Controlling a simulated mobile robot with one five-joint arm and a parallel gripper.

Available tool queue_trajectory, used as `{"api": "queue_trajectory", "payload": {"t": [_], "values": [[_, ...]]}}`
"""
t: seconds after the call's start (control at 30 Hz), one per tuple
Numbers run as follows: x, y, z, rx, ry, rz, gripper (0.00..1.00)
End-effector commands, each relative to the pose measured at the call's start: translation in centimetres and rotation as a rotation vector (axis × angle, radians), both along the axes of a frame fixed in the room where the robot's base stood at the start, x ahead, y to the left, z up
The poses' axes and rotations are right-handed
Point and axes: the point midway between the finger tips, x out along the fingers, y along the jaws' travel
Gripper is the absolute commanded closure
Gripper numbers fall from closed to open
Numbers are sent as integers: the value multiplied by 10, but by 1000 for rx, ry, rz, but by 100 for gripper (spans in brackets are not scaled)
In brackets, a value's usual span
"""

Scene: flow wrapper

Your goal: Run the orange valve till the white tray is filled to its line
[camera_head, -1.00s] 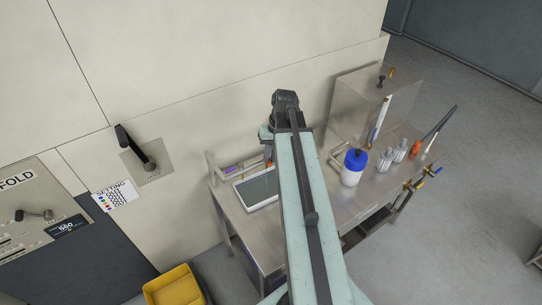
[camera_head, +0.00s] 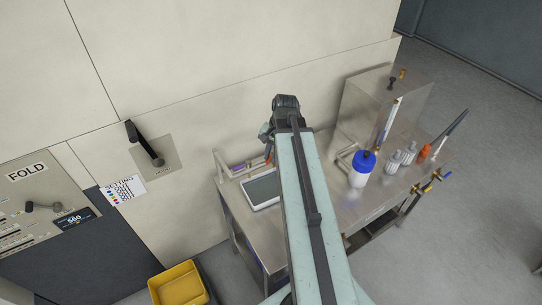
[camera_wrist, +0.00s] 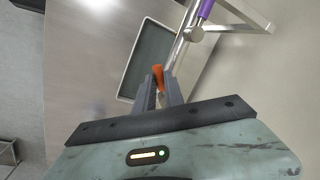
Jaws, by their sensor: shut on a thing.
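In the wrist view my gripper (camera_wrist: 161,92) is shut on the orange valve (camera_wrist: 158,76), with its orange handle showing between and beyond the dark fingertips. The valve is by a metal pipe, beside the white tray (camera_wrist: 128,71). The tray has a white rim and a flat dark grey-green inside; I cannot make out its fill line, level or any running stream. In the head view the tray (camera_head: 246,192) lies on the steel bench left of my arm. A bit of the orange valve (camera_head: 268,156) shows above it; my arm hides most of the gripper.
A black wall lever (camera_head: 145,146) is at left. A yellow bin (camera_head: 178,287) sits on the floor. A purple-marked tube (camera_wrist: 206,9) is near the pipe.

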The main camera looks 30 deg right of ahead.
Motion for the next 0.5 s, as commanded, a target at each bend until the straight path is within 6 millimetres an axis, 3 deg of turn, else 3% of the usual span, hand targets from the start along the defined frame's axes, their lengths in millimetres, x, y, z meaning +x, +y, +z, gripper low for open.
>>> {"api": "queue_trajectory", "payload": {"t": [0.47,0.5], "values": [[1,0,0,0,-1,-11,100],[1,0,0,0,-1,-11,76]]}}
